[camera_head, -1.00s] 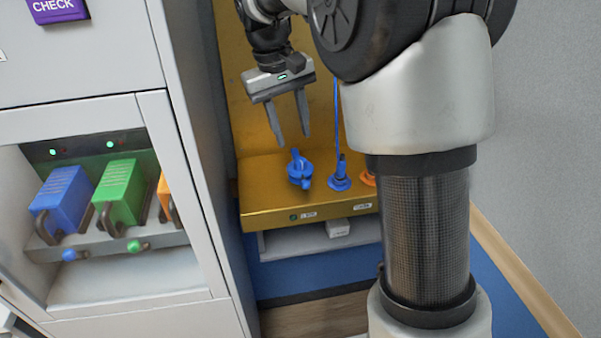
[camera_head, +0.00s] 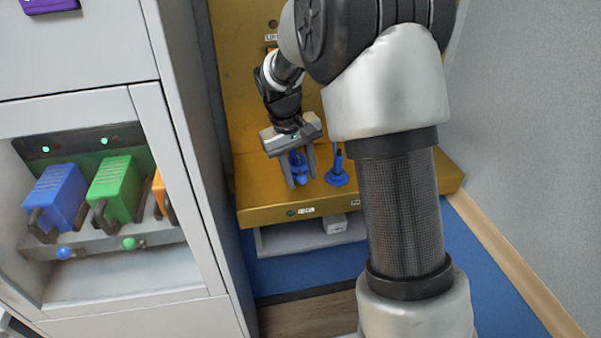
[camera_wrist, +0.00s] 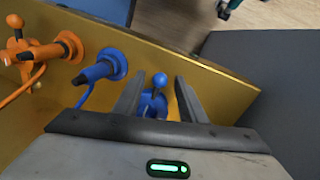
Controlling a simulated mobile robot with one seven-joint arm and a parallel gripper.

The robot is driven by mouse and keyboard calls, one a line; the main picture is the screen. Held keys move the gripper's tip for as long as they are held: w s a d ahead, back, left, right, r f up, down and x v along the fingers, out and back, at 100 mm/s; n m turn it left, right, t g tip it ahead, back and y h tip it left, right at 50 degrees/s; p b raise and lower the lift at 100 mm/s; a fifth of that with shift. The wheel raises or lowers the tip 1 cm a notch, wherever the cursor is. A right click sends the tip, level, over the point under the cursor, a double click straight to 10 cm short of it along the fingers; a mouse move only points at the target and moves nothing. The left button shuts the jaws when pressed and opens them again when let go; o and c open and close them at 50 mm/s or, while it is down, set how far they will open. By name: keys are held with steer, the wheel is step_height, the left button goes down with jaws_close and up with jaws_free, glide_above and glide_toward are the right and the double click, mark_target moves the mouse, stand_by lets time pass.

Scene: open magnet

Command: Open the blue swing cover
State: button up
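A blue knobbed fitting (camera_head: 298,167), which I take to be the blue swing cover, sits on the yellow-gold ledge (camera_head: 262,188). My gripper (camera_head: 301,178) points down over it with one finger on either side. In the wrist view the fitting (camera_wrist: 153,101) stands between the fingertips of my gripper (camera_wrist: 156,90), its round knob toward the top. The fingers are apart, with a visible gap at the right finger; whether the left finger touches the fitting I cannot tell. Part of the fitting is hidden behind the gripper body.
A blue plug with a cable (camera_head: 338,169) stands just right of the fitting. It also shows in the wrist view (camera_wrist: 100,70), with an orange plug (camera_wrist: 45,50) and an orange knobbed fitting (camera_wrist: 17,42) farther left. A grey cabinet (camera_head: 190,130) stands close on the left.

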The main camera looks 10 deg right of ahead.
jaws_close()
steer(key=shift+a, duration=0.1)
steer(key=shift+w+a+r+m, duration=0.1)
steer(key=shift+w+a+m, duration=0.05)
steer(key=shift+a+m, duration=0.6)
steer(key=a+m+p, duration=0.1)
steer(key=a, duration=0.1)
steer(key=w+a+m+p, duration=0.1)
steer(key=a+m, duration=0.1)
steer(key=shift+w+a+g, duration=0.2)
steer(key=shift+a+g, duration=0.15)
steer(key=shift+g, duration=0.05)
steer(key=shift+w+a+m+g+p, duration=0.15)
steer(key=shift+w+a+m+p, duration=0.25)
steer(key=shift+a+m, duration=0.3)
steer(key=shift+w+a+m+g+p, duration=0.15)
steer(key=shift+w+a+m+p, duration=0.1)
steer(key=shift+w+a+m, duration=0.3)
